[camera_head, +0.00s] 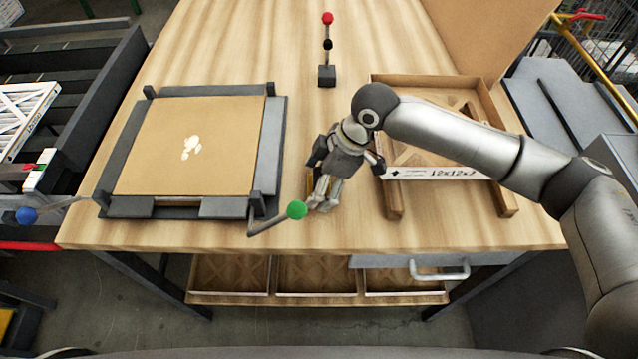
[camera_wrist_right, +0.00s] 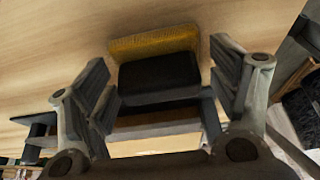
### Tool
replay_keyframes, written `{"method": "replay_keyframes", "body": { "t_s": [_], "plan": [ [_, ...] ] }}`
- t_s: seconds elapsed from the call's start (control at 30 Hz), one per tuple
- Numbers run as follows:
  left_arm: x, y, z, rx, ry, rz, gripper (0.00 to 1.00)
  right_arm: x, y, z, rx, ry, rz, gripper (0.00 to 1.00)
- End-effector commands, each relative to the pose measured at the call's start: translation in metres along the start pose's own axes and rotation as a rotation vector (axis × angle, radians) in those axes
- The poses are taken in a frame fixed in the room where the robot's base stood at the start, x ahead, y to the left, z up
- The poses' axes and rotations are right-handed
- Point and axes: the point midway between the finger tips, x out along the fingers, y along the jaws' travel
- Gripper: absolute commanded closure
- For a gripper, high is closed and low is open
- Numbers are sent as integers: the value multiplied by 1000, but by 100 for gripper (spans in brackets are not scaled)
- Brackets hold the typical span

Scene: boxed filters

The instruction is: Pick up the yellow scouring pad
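The yellow scouring pad (camera_wrist_right: 153,42) shows in the right wrist view as a yellow strip on the wooden table, just beyond a dark block. I cannot tell whether that block (camera_wrist_right: 158,75) is part of the pad. My right gripper (camera_wrist_right: 160,68) has its fingers spread wide, one on each side of the block, with nothing clamped. In the head view my right gripper (camera_head: 322,203) points down low over the table between the box fixture and the wooden tray. There it hides most of the pad; only a thin yellowish edge shows beside it. My left gripper is out of view.
A dark fixture (camera_head: 272,150) holding a cardboard box (camera_head: 190,145) stands left, with a green-knobbed lever (camera_head: 297,209) close to my right gripper. A wooden tray frame (camera_head: 440,174) stands right, under my right arm. A red-topped post (camera_head: 327,75) stands behind.

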Motion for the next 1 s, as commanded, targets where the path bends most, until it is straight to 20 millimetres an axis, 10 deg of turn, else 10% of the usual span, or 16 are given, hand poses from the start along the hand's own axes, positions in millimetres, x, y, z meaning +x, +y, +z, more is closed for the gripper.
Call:
{"method": "replay_keyframes", "body": {
  "t_s": [0.23, 0.57, 1.0],
  "plan": [
    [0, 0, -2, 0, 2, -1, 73, 0, 0, 0, 0, 0, 0, 58],
    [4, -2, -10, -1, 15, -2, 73, -9, 1, -4, -1, 3, 3, 58],
    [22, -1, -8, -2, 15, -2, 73, -82, 1, -34, -2, 2, 3, 58]
  ]
}}
